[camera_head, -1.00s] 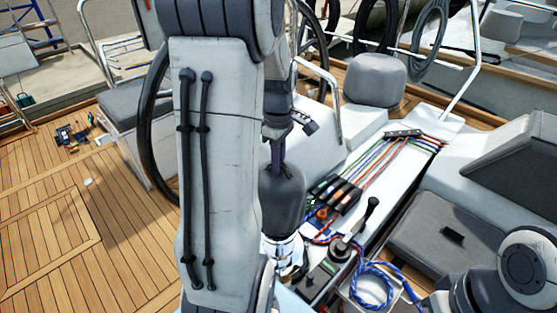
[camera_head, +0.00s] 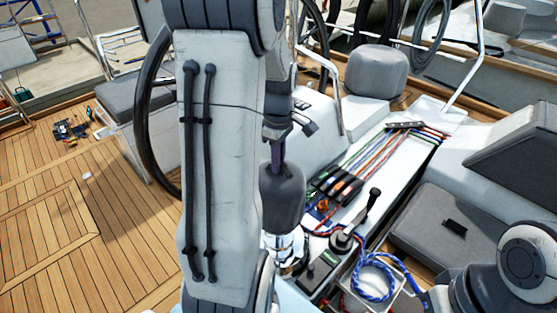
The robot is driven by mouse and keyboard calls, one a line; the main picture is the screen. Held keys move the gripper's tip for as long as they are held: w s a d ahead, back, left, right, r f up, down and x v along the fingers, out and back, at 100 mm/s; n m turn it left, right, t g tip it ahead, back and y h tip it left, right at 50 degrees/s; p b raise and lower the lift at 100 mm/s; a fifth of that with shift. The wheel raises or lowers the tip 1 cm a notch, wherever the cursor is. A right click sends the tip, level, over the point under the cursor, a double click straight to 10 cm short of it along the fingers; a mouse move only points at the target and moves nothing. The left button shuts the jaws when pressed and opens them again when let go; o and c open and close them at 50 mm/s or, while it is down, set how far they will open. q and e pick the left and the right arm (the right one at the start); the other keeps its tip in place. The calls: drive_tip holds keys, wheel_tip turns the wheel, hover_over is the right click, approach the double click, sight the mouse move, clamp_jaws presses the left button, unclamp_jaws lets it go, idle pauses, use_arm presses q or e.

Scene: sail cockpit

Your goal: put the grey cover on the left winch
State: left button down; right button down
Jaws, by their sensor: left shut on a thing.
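The grey cover (camera_head: 283,197) is a dark, soft-looking rounded cap, roughly upright. My left gripper (camera_head: 277,158) is shut on its top, and the fingers point down. The shiny chrome left winch (camera_head: 284,247) shows directly below the cover's lower edge, with its lower part bare. I cannot tell whether the cover rests on the winch top or hangs just above it. My right gripper is not in view.
A black-handled lever (camera_head: 366,210), coiled blue rope (camera_head: 376,280) and coloured lines (camera_head: 385,150) lie right of the winch. A large grey rounded form (camera_head: 375,73) stands behind. A steering wheel (camera_head: 150,110) is at left. The teak deck (camera_head: 60,210) is mostly clear.

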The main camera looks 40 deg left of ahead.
sight(278, 177)
use_arm(q)
drive_tip(key=shift+f+b, duration=1.8)
drive_tip(key=shift+f, duration=1.05)
drive_tip(key=shift+f+b, duration=2.8)
drive_tip(key=shift+f, duration=1.3)
drive_tip(key=shift+c, duration=1.5)
unclamp_jaws()
